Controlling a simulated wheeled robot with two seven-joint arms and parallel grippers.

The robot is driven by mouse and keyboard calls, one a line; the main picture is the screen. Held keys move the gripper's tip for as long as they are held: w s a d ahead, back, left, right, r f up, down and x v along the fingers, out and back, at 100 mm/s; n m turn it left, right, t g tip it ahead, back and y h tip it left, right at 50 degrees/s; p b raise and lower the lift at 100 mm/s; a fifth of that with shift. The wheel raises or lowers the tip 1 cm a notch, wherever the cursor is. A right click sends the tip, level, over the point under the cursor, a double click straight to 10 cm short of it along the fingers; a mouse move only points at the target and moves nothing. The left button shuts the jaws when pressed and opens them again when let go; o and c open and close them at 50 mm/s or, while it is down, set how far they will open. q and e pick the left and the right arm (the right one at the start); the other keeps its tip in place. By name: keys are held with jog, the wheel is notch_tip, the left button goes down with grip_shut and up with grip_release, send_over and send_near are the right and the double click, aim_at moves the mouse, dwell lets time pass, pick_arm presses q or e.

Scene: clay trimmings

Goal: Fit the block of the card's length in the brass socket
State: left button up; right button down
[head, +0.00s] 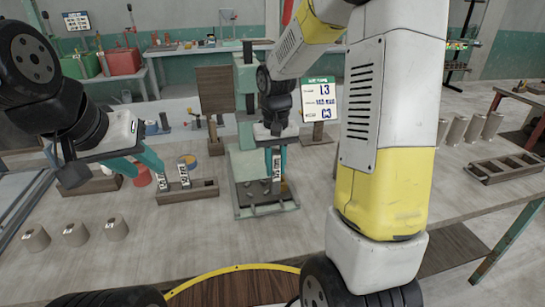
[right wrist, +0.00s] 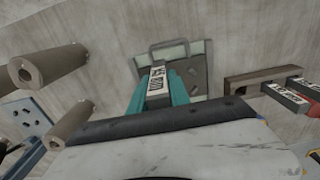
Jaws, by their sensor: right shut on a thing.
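My right gripper (head: 276,162) is shut on a pale block with dark printed marks (head: 277,172), held upright over the base plate (head: 254,211) of a green stand. In the right wrist view, the teal fingers (right wrist: 158,95) hold this labelled block (right wrist: 157,82) above the grey plate (right wrist: 205,58). Whether the block touches the plate is unclear. The brass socket cannot be made out clearly. The card (head: 319,99) behind shows "L3" and smaller lines. My left gripper (head: 146,168) is open and empty, left of a wooden rack (head: 205,189) holding labelled blocks (head: 187,166).
Grey clay cylinders (head: 75,234) stand at the front left, and more (head: 474,128) stand at the right near a slotted tray (head: 503,168). A brown board (head: 215,90) stands behind the rack.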

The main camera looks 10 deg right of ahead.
jog(key=w+d+f, duration=0.1)
jog(key=w, duration=0.1)
jog(key=w+d+f, duration=0.1)
jog(key=w+f, duration=0.2)
jog(key=w, duration=0.2)
jog(key=shift+d+f, duration=0.35)
jog(key=shift+d, duration=0.05)
jog(key=c, duration=1.2)
grip_release()
jog(key=shift+w+r, duration=0.15)
jog(key=shift+c, duration=0.2)
jog(key=shift+r, duration=0.15)
notch_tip(320, 180, up, 12)
jog(key=s+r+t+y, duration=0.1)
jog(key=s+r+t, duration=0.2)
jog(key=s+r, duration=0.65)
jog(key=s+a+f+t+y, duration=0.1)
jog(key=s+a+t, duration=0.1)
jog(key=s, duration=1.2)
jog(key=shift+s+f+t, duration=0.2)
jog(key=shift+s+t, duration=0.2)
jog(key=shift+t, duration=0.2)
